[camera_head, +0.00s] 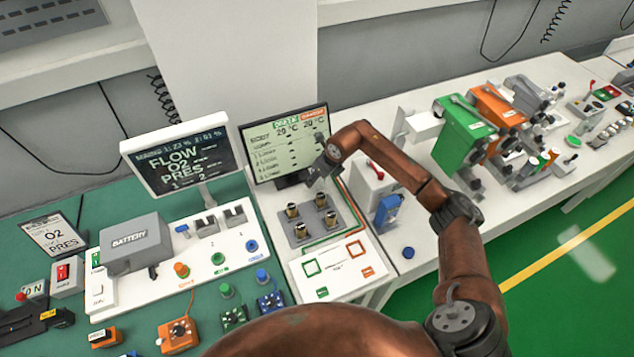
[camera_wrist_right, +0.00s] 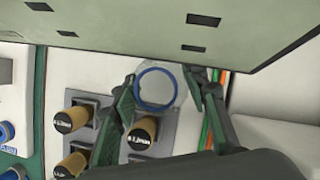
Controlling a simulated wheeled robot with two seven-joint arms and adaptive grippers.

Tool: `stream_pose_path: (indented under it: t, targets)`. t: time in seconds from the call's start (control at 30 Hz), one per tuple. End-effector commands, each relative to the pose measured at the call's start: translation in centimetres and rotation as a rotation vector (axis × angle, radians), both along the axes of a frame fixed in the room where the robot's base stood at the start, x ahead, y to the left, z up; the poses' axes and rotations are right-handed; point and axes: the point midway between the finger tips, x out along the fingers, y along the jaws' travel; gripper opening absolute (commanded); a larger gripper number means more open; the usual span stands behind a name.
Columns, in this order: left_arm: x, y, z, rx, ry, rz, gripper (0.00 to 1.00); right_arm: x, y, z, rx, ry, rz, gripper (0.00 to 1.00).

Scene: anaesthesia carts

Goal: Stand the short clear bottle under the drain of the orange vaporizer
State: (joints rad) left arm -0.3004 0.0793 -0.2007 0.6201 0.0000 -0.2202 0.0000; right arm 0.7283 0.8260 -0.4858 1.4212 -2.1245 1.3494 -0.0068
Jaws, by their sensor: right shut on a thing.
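My right gripper (camera_head: 318,170) is above the back of the white panel, in front of the screen with the temperature table. In the right wrist view its two fingers (camera_wrist_right: 161,95) are on either side of a round clear bottle (camera_wrist_right: 157,88) with a blue rim, and it is shut on it. I cannot make out the bottle in the head view. The orange vaporizer (camera_head: 497,112) stands on the white bench to the right, between the green vaporizer (camera_head: 458,138) and a grey one (camera_head: 528,95). Its drain is too small to tell. My left gripper is out of view.
Several brass-coloured fittings stand on a grey plate (camera_head: 315,223) below the gripper. The screen (camera_head: 285,145) is close behind it. A white box with a red lever (camera_head: 372,178) and a blue device (camera_head: 388,211) stand between the gripper and the vaporizers.

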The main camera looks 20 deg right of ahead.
Motion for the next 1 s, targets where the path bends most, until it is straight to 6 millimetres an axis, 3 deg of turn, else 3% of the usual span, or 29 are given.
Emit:
stream_pose_path:
  t: [0.17,0.53,0.57,0.8,1.0]
  targets:
    - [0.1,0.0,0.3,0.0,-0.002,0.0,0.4,-0.2,0.0,-2.4,0.001,0.003,-0.001,0.16]
    - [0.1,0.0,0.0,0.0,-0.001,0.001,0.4,-0.1,-0.1,-2.9,0.0,0.002,-0.001,0.16]
    - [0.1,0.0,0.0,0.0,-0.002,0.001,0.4,-0.1,-0.1,-2.9,0.0,0.002,-0.001,0.43]
    - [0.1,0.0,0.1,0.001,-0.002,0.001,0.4,-0.1,-0.1,-2.8,0.0,0.002,-0.001,0.59]
    - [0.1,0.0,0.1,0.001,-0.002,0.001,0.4,-0.2,-0.1,-2.8,0.0,0.002,-0.001,0.59]
